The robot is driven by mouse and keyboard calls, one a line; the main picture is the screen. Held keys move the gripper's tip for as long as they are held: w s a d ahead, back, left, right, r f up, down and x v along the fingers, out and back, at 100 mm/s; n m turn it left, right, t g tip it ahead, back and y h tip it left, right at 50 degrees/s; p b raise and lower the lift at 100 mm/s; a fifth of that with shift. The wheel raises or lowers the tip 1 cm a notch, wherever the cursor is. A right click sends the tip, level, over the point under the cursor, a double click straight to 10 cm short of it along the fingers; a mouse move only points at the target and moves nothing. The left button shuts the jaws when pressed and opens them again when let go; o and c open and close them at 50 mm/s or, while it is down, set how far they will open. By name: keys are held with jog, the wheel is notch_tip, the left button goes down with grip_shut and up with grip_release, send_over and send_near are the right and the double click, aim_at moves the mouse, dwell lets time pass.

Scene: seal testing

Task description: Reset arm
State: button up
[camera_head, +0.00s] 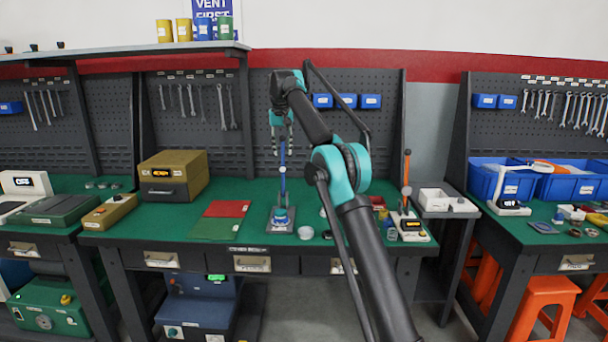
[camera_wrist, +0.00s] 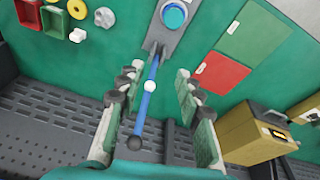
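My gripper (camera_head: 283,148) hangs over the middle bench at the upper end of an upright blue lever (camera_head: 283,188). The lever has a white ball partway along it and rises from a grey base (camera_head: 282,229) with a round blue-green part. In the wrist view my gripper (camera_wrist: 153,88) has its fingers spread wide. The blue lever (camera_wrist: 146,105) runs between them, with visible gaps on both sides. Its dark end knob (camera_wrist: 135,143) lies nearer the palm, and the blue round part (camera_wrist: 174,15) shows at the top.
A red and green mat (camera_head: 222,222) and a brown box (camera_head: 173,176) lie left of the lever. A device with an orange-tipped lever (camera_head: 406,180) stands at the bench's right end. A pegboard (camera_head: 200,140) rises behind. Blue bins (camera_head: 500,182) stand on the right bench.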

jog(key=s+d+f+m, duration=0.1)
jog(key=s+d+f, duration=0.4)
jog(key=s+d, duration=0.35)
jog(key=s+d+f, duration=0.5)
jog(key=s+d, duration=0.3)
jog(key=d, duration=0.1)
jog(key=s+d+f, duration=0.3)
jog(key=s+f, duration=0.4)
jog(key=s, duration=0.5)
jog(key=s+d+f+t, duration=0.1)
jog(key=s+d+f, duration=0.2)
jog(key=s+f, duration=0.4)
jog(key=s+d+f, duration=0.4)
jog(key=s+f, duration=0.4)
jog(key=s, duration=0.9)
jog(key=shift+m+t, duration=0.3)
jog(key=shift+m, duration=0.1)
